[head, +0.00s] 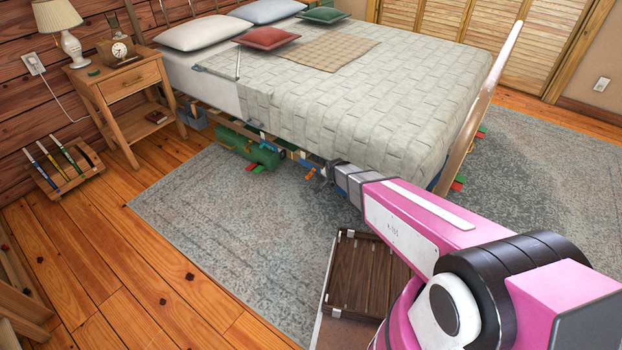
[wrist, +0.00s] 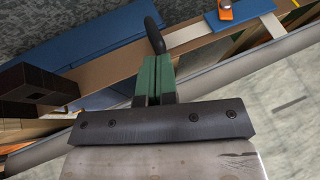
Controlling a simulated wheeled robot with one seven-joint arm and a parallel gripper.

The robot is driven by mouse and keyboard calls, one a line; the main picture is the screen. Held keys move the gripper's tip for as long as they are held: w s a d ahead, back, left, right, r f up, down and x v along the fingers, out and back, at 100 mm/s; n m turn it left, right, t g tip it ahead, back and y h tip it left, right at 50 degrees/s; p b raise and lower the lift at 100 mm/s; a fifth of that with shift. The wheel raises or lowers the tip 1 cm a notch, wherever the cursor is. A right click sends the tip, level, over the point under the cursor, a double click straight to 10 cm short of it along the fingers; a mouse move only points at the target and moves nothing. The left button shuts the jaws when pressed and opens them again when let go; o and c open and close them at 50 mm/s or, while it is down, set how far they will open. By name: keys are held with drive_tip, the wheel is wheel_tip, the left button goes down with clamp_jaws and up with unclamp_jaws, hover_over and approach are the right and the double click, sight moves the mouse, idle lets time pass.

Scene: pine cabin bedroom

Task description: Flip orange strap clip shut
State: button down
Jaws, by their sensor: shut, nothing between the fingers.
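The orange clip (wrist: 226,9) sits on a blue plate (wrist: 240,12) at the top right of the wrist view, partly cut by the frame edge. A small light patch shows on the clip; I cannot tell how far its flap is open. My gripper (wrist: 154,66) has green fingers pressed together with nothing between them. A dark rounded piece shows just beyond their tips. The gripper is left of and below the clip in the picture, apart from it. In the head view the arm's end is beside the bed's near side, and I cannot make out the clip surely there.
The bed (head: 340,105) has its quilt hanging close by the arm. A green roll (head: 247,150) and small coloured items lie along its underside. An open brown case (head: 366,272) stands on the grey rug (head: 215,215).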

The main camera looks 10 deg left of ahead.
sight(310, 174)
drive_tip(key=a+f+y, duration=0.1)
drive_tip(key=a+f, duration=0.2)
drive_tip(key=a, duration=0.3)
drive_tip(key=shift+w+f+t, duration=0.3)
drive_tip(key=shift+w, duration=0.05)
drive_tip(key=shift+a, duration=0.1)
drive_tip(key=w+a+f, duration=0.5)
drive_tip(key=w+f, duration=0.2)
drive_tip(key=f, duration=0.1)
drive_tip(key=shift+w+a, duration=0.25)
drive_tip(key=shift+a, duration=0.05)
drive_tip(key=shift+a+f+m, duration=0.1)
drive_tip(key=shift+a+m, duration=0.15)
drive_tip(key=shift+m, duration=0.05)
drive_tip(key=shift+d, duration=0.1)
